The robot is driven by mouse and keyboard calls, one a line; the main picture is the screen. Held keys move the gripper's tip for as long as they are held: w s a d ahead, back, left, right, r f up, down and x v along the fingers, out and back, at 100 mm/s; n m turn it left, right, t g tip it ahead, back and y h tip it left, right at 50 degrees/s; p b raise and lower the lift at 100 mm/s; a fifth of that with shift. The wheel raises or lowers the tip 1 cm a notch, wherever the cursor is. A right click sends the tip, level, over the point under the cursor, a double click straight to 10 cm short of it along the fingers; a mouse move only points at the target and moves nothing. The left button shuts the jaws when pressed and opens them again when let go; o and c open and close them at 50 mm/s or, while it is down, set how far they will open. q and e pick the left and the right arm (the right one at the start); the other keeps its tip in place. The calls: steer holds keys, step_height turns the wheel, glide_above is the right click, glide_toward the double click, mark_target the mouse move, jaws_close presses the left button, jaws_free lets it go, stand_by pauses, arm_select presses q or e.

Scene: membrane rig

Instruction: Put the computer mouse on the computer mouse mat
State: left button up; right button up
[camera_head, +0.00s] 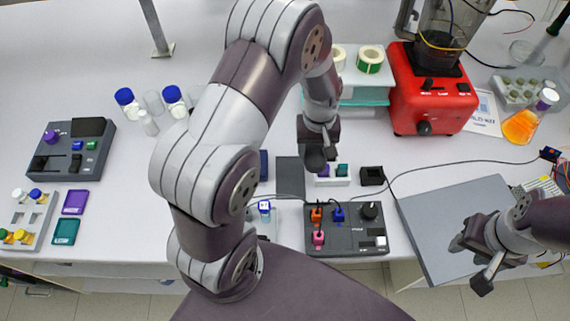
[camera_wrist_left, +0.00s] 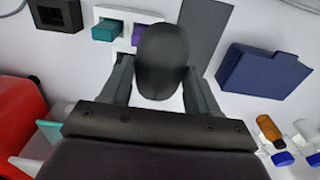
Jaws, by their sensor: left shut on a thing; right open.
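The dark, rounded computer mouse (camera_wrist_left: 162,62) is between the fingers of my left gripper (camera_wrist_left: 160,85), which is shut on it. In the head view my left gripper (camera_head: 319,147) holds the mouse (camera_head: 316,160) just right of a flat dark grey rectangle (camera_head: 289,175), which looks like the mouse mat. The mat also shows in the left wrist view (camera_wrist_left: 208,22), beyond the mouse and to its right. I cannot tell the mouse's exact height above the table. My right gripper (camera_head: 468,262) is open and empty over the large grey panel at the right.
A white holder with purple and teal blocks (camera_head: 338,181) and a small black box (camera_head: 372,176) sit close to the mouse. A dark blue box (camera_wrist_left: 262,70) lies beside the mat. A control panel (camera_head: 345,240) is in front. A red blender base (camera_head: 425,100) stands behind right.

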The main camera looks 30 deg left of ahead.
arm_select(q)
steer(key=s+a+f, duration=0.2)
steer(key=a, duration=0.1)
steer(key=s+a+f+p, duration=0.1)
steer(key=shift+s+a+f, duration=0.15)
steer(key=shift+s+a, duration=0.15)
steer(key=f, duration=0.2)
steer(key=f+p, duration=0.1)
steer(key=shift+s+f, duration=0.25)
steer(key=shift+f, duration=0.1)
steer(key=shift+w+f, duration=0.1)
steer(key=shift+f, duration=0.2)
steer(key=shift+a, duration=0.1)
arm_select(e)
steer(key=shift+w+a+r, duration=0.1)
steer(key=shift+a+r, duration=0.05)
steer(key=shift+r, duration=0.5)
steer(key=shift+w+a+r, duration=0.1)
steer(key=shift+r, duration=0.5)
arm_select(q)
steer(key=shift+f, duration=0.15)
steer(key=o, duration=1.1)
